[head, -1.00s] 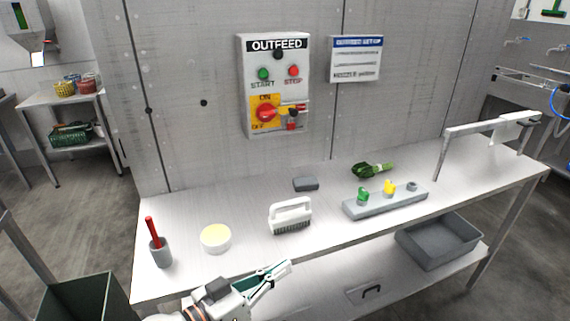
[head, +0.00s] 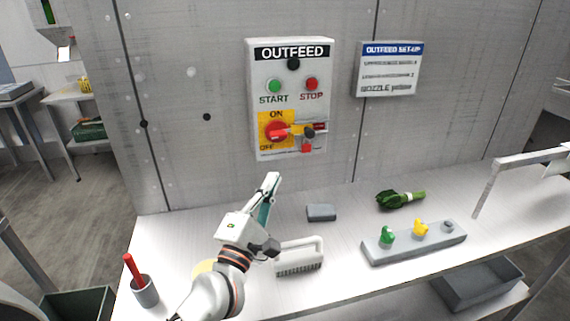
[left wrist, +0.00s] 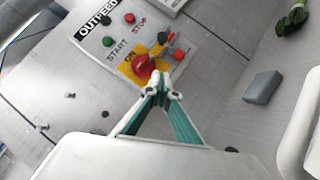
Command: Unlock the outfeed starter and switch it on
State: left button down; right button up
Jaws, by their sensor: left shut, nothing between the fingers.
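The outfeed starter (head: 290,103) is a pale box on the wall with a green START button (head: 274,86) and a red STOP button (head: 311,84). Its red rotary switch (head: 276,131) sits on a yellow plate marked ON above and OFF below. A red padlock (head: 306,148) hangs at the right of the switch, by a yellow and black part. The switch also shows in the left wrist view (left wrist: 145,65). My left gripper (head: 271,177) is shut and empty, below and in front of the starter. My right gripper is not in view.
On the bench (head: 350,208) are a white brush (head: 299,256), a grey block (head: 321,213), greens (head: 400,199) and a grey rack (head: 414,243) with green and yellow nozzles. A cup (head: 145,290) with a red stick stands at left. A set-up sign (head: 389,69) hangs right of the starter.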

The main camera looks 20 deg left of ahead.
pick_arm(q)
jog(key=r+x, duration=0.1)
jog(key=x, duration=0.2)
jog(key=p, duration=0.2)
send_near(300, 132)
jog(key=w+a, duration=0.1)
jog(key=w, duration=0.1)
jog(key=w+d+r, duration=0.2)
jog(key=shift+w+d, duration=0.2)
jog(key=shift+d, duration=0.05)
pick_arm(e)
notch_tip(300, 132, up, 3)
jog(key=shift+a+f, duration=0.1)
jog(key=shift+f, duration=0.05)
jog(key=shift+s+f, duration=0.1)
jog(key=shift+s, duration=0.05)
pick_arm(q)
jog(key=w+d, duration=0.2)
jog(key=d, duration=0.1)
jog(key=shift+w+d+b, duration=0.15)
jog(key=shift+d+b, duration=0.15)
jog(key=shift+b, duration=0.05)
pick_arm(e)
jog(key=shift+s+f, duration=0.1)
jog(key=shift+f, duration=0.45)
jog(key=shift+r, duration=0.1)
